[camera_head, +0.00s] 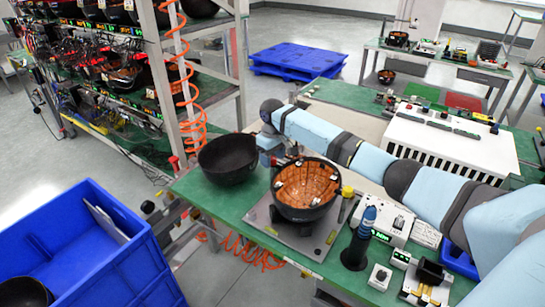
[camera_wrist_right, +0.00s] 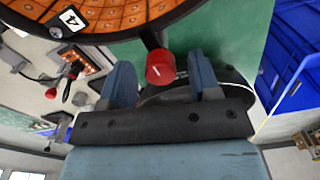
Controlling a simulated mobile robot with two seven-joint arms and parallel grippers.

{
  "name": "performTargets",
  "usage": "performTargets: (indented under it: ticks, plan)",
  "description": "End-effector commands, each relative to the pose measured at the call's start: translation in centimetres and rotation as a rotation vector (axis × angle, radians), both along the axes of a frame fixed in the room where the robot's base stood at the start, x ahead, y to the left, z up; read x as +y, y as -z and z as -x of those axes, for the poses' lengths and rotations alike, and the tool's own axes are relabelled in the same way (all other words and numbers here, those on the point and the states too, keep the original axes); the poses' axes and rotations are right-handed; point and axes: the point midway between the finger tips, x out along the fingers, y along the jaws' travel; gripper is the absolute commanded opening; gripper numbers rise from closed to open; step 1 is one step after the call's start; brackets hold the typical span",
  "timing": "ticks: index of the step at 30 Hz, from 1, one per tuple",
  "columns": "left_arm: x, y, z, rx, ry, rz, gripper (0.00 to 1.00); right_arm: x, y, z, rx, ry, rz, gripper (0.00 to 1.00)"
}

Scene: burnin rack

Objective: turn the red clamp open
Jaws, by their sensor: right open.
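The red clamp (camera_wrist_right: 160,68) shows in the right wrist view as a small red knob on a dark stem, at the rim of the copper-lined black bowl (camera_wrist_right: 100,14). My right gripper (camera_wrist_right: 161,76) is open. Its two blue-grey fingers stand on either side of the red knob, with a visible gap on each side. In the head view the bowl (camera_head: 306,187) sits on a grey plate (camera_head: 262,216). My right gripper (camera_head: 272,146) is at the bowl's far left side, and the clamp there is mostly hidden. My left gripper is not in view.
An empty black bowl (camera_head: 228,160) stands close left of my right gripper on the green table (camera_head: 205,200). A dark upright tool (camera_head: 360,238) and a white switch box (camera_head: 396,222) stand right of the bowl. A blue bin (camera_head: 110,262) is at lower left.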

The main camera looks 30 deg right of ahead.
Motion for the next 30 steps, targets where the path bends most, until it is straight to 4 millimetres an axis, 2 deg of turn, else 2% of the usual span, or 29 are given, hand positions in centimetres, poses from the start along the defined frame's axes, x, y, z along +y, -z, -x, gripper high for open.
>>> performTargets:
  ticks: [2,6,8,9,19,30]
  plan:
    - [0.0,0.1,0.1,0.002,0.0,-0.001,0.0,0.0,0.0,0.0,0.0,0.0,0.0,0.57]
    - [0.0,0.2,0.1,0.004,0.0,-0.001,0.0,0.0,0.0,0.0,0.0,0.0,0.0,0.24]
    - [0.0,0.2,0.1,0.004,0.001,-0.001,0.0,0.0,0.0,0.0,0.0,0.0,0.0,0.11]
    - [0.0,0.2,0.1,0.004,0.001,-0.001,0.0,0.0,0.0,0.0,0.0,0.0,0.0,0.07]
    - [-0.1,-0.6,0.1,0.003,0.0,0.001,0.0,0.0,-0.3,0.0,0.001,-0.042,0.0,0.07]
    - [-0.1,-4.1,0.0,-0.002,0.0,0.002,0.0,0.0,-0.5,0.0,0.003,-0.297,0.0,0.07]
